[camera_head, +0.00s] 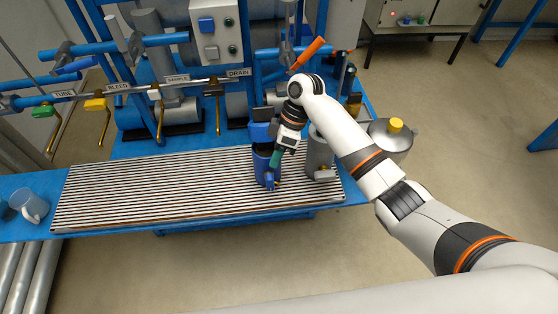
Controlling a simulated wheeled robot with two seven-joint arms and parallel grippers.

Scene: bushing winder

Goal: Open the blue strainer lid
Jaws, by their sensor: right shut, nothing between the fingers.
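The blue strainer (262,165) stands on the right part of the slatted bench. My left gripper is not in view.
A grey strainer (319,158) stands close to the right of my right gripper. Labelled pipes with coloured valve handles run behind the bench. A grey-blue mug (32,206) is at the far left. The slatted bench top (150,195) is clear left of the blue strainer.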

